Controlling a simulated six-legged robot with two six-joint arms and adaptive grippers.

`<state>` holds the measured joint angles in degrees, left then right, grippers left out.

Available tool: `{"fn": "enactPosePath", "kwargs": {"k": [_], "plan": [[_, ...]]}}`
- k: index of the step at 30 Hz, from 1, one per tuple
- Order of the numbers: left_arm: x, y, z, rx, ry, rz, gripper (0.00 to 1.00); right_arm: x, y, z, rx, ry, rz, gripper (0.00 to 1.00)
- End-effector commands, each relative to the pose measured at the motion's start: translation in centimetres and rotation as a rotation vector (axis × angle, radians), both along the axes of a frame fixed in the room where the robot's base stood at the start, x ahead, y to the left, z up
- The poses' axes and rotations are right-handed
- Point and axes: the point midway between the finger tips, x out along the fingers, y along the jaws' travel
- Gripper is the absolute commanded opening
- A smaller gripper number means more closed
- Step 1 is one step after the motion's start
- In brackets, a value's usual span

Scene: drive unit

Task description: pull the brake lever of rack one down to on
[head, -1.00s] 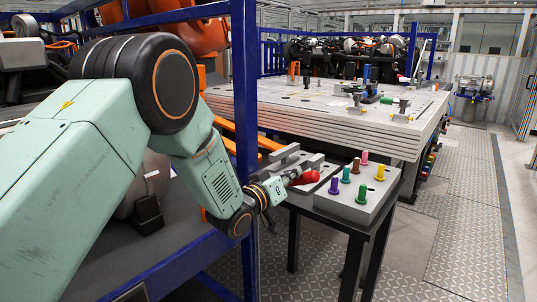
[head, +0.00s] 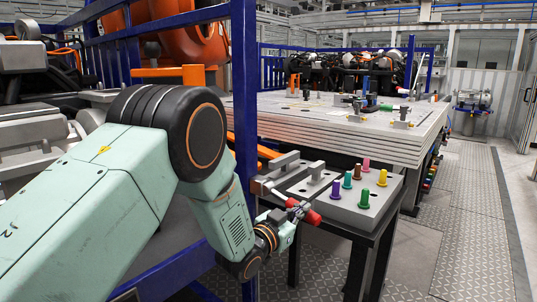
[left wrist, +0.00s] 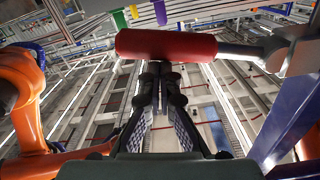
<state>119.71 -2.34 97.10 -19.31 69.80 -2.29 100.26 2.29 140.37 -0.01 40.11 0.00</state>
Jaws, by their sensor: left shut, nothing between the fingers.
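The brake lever has a red handle (head: 312,217) on a metal arm, at the left end of the grey bench in the head view. The arm runs down and right from its mount. My left gripper (head: 301,210) is at the handle, and its fingers cross in front of part of the red. In the left wrist view the red handle (left wrist: 165,45) lies crosswise just beyond the shut fingertips (left wrist: 158,68), with its metal arm (left wrist: 245,52) to the right. Nothing is between the fingers. I cannot tell whether they touch the handle. My right gripper is not in view.
A peg block (head: 372,212) with several coloured pegs stands right beside the lever. A blue post (head: 245,90) rises close behind my left arm. A large grey slab table (head: 335,125) stands behind. The floor at right (head: 460,220) is clear.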

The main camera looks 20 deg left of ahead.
Motion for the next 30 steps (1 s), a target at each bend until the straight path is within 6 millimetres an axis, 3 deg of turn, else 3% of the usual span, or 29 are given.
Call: {"fn": "enactPosePath", "kwargs": {"k": [21,30], "plan": [[-0.1,0.1,-0.6,-0.001,0.009,0.000,0.00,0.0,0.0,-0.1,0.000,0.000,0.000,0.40],[0.3,-0.1,2.2,-0.002,0.001,0.001,0.00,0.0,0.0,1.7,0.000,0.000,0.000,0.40]]}}
